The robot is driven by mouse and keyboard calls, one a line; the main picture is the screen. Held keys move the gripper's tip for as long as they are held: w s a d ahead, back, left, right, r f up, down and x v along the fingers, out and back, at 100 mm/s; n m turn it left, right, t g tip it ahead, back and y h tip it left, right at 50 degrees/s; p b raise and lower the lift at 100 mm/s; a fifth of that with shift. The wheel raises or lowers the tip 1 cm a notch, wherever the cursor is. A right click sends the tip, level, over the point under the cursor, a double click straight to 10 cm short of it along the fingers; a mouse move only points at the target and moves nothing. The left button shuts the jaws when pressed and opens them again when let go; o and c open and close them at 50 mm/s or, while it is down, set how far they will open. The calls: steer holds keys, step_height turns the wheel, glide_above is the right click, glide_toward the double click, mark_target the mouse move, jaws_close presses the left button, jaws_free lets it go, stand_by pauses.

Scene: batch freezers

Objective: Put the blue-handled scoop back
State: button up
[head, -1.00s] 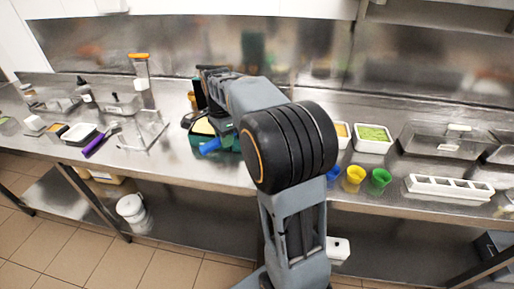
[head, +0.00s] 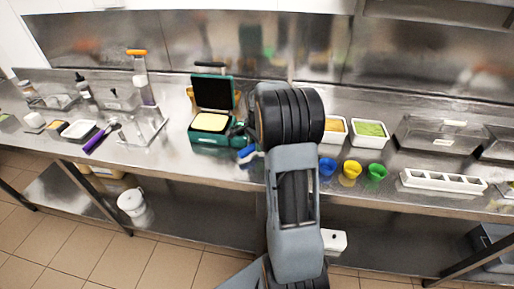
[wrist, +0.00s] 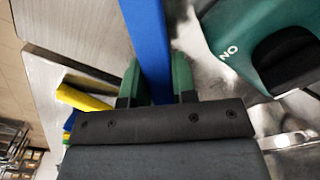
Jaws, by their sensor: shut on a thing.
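The blue handle of the scoop (wrist: 148,40) runs between the two green fingers of my gripper (wrist: 157,80) in the wrist view. My gripper is shut on this handle. In the head view a short piece of the blue handle (head: 246,152) shows at the counter's front edge, just left of my arm. My arm hides most of the gripper there. The scoop's bowl cannot be made out in either view.
A green waffle maker (head: 215,138) stands open left of my arm; its green body (wrist: 235,35) is close in the wrist view. Blue (head: 327,168), yellow (head: 350,170) and green cups (head: 376,172) stand right.

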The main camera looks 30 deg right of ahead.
steer(key=shift+f, duration=1)
steer(key=shift+f, duration=0.15)
steer(key=o, duration=0.7)
steer(key=shift+a, duration=0.1)
steer(key=shift+c, duration=0.2)
